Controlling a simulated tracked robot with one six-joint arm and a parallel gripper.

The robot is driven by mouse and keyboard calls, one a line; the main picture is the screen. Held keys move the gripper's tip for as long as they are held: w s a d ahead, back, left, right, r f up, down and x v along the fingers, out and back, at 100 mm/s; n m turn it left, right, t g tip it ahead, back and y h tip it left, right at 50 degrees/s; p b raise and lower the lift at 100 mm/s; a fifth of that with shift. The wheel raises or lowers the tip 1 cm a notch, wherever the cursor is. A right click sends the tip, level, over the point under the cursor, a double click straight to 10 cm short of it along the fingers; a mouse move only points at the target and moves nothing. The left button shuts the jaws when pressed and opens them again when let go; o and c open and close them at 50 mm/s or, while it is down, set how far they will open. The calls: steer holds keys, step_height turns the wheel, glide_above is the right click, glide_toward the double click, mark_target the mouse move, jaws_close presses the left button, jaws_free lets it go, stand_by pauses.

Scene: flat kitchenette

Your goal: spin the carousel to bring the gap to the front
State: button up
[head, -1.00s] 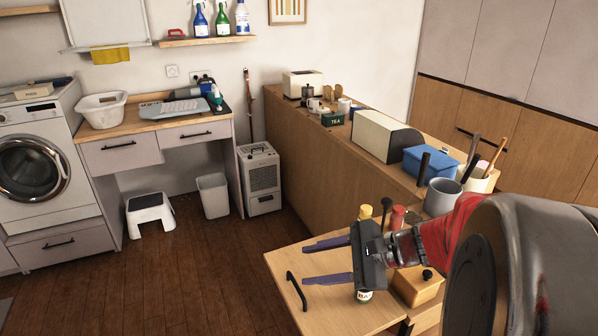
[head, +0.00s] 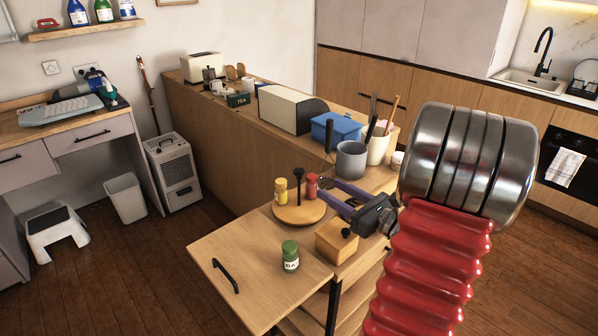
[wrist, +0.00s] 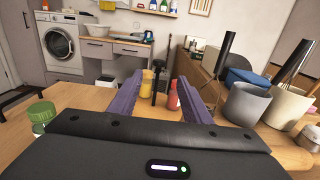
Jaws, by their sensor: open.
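The carousel (head: 300,214) is a round wooden disc with an upright black knob post (head: 298,186). A yellow jar (head: 281,191) stands at its left and a red jar (head: 311,186) at its back right. The front part of the disc is bare. My gripper (head: 328,186) is open and empty, right of the carousel, its purple fingers pointing towards the red jar. In the wrist view the post (wrist: 159,76), the yellow jar (wrist: 146,84) and the red jar (wrist: 173,97) show between the fingers; the disc is mostly hidden there.
A green-lidded jar (head: 290,256) stands apart on the wooden top (head: 232,247), near a black handle (head: 225,275). A wooden box (head: 337,241) with a black knob is below my gripper. A grey pot (head: 351,161) and a utensil holder (head: 378,147) stand behind.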

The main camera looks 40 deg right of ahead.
mark_target(303, 174)
steer(key=shift+w, duration=0.15)
steer(key=w, duration=1.3)
steer(key=shift+w+a, duration=0.3)
steer(key=shift+a, duration=0.1)
steer(key=shift+c, duration=0.4)
jaws_close()
